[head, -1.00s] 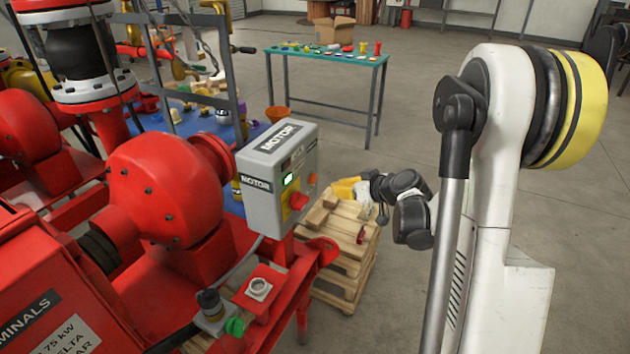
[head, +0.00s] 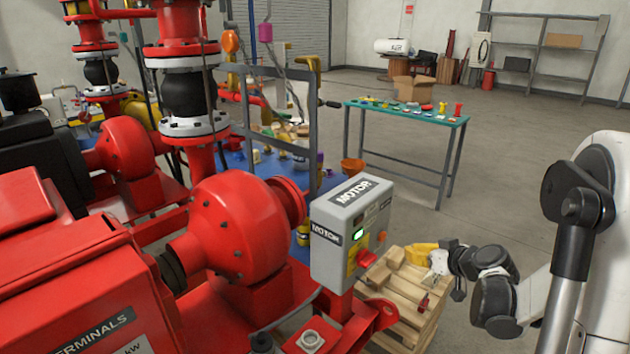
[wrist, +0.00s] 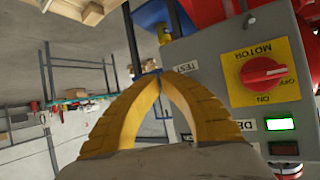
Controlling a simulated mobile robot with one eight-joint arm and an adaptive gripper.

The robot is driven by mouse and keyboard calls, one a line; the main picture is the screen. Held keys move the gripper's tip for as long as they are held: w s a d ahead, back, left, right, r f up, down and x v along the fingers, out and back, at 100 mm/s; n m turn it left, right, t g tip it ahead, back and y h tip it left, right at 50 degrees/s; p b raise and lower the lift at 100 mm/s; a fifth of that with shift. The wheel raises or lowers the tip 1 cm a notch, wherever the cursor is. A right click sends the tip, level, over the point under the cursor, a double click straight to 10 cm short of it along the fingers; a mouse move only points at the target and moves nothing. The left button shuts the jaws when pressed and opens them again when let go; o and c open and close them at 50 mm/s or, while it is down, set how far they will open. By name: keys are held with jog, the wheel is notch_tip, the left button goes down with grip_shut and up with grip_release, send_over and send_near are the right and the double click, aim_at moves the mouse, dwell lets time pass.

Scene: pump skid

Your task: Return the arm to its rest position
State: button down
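My gripper (head: 412,251) has yellow fingers and hangs just right of the grey motor control box (head: 332,266), above a wooden pallet stack. In the wrist view my gripper (wrist: 156,78) has its two fingertips together with nothing between them. The box shows upside down at the right of the wrist view (wrist: 215,75), apart from the fingers. Its red rotary switch (wrist: 264,72) sits on a yellow plate, and a green light (wrist: 280,124) is lit. The switch also shows in the head view (head: 366,258).
The stacked pallets (head: 405,310) stand below my gripper. A red pump (head: 235,230) and its pipes fill the left. A green-topped table (head: 400,113) with small parts and an open carton (head: 412,90) stand behind.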

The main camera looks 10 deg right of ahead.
jog(key=s+a+r+g, duration=0.2)
jog(key=s+a+r, duration=0.3)
jog(key=a, duration=0.5)
jog(key=s+a+r+m+g+h, duration=0.1)
jog(key=s+a, duration=0.4)
jog(key=s, duration=0.5)
jog(key=s+a+r+m+g+h, duration=0.1)
jog(key=s+a, duration=0.4)
jog(key=s, duration=0.6)
jog(key=shift+r+g+h, duration=0.3)
jog(key=shift+r+h, duration=0.2)
jog(key=shift+r, duration=0.25)
